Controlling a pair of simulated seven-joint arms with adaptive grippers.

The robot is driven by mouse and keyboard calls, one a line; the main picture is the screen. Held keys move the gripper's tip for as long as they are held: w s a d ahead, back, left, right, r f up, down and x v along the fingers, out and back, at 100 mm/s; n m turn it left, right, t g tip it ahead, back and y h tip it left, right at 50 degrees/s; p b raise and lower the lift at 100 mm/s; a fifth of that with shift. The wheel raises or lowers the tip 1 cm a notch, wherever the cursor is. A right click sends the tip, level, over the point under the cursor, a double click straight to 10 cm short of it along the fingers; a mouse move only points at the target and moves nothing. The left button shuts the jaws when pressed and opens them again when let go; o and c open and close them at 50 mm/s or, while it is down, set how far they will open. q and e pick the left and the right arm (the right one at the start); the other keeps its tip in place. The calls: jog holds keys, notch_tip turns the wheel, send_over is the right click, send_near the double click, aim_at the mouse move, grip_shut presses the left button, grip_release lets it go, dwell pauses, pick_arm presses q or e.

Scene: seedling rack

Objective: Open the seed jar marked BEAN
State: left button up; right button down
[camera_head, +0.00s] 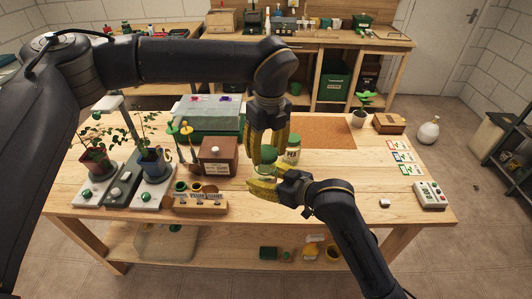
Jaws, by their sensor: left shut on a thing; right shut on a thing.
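A small jar (265,168) with a green lid (268,153) is between my two grippers above the front middle of the table. My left gripper (267,145) points down from above, its yellow fingers shut on the green lid. My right gripper (264,186) comes from the lower right, its yellow fingers shut around the jar's body. The fingers hide much of the jar, and its label cannot be read. I cannot tell whether lid and jar are apart. A second green-lidded jar (292,153) with a pale label stands just to the right, its marking too small to read surely.
A brown box (218,157) and a wooden holder (201,203) stand left of the jars. Potted plants on grey stands (96,194) fill the left side. A cork mat (324,134) lies behind right. Seed packets (400,157) and a white device (430,195) lie right; the front right is mostly clear.

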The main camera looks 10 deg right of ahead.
pick_arm(q)
jog(key=shift+r, duration=1.45)
pick_arm(e)
jog(key=shift+r, duration=0.1)
jog(key=shift+w+r, duration=0.2)
jog(key=shift+r, duration=0.1)
jog(key=w+d+r+m+t+h, duration=0.25)
jog(key=w+d+r, duration=0.45)
jog(key=w+d, duration=0.5)
jog(key=w+d+r+m+h, duration=0.2)
jog(key=w+d+m+h, duration=0.1)
jog(key=d, duration=0.7)
jog(key=w+d+r+m+h, duration=0.1)
jog(key=w+d+m+h, duration=0.15)
jog(key=d, duration=0.85)
jog(key=d+f+m+h, duration=0.1)
jog(key=d+f+h, duration=0.15)
jog(key=d, duration=0.35)
jog(key=shift+m, duration=0.3)
jog(key=shift+w+f, duration=0.15)
jog(key=shift+f, duration=9.6)
